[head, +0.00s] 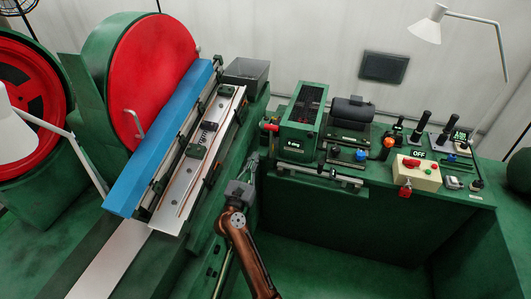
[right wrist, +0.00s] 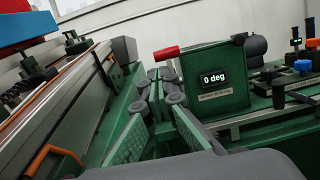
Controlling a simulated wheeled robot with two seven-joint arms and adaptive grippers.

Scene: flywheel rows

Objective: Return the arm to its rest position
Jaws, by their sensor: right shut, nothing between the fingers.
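My right arm, brown with a grey wrist, rises from the bottom of the head view. Its right gripper (head: 252,163) points up and away, in the gap between the long slanted rail on the left and the green box with a display on the right. In the right wrist view its two green-padded fingers (right wrist: 164,85) come together at the dark round tips. The gripper is shut and empty. I see no object touching it for certain. My left arm and left gripper are not in view.
A green machine with a red disc (head: 155,75) and blue bar (head: 165,135) stands left. The green display box (head: 297,143) reads "0 deg" in the right wrist view (right wrist: 213,78). A control box (head: 416,172) under an OFF display stands right. Green floor lies below.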

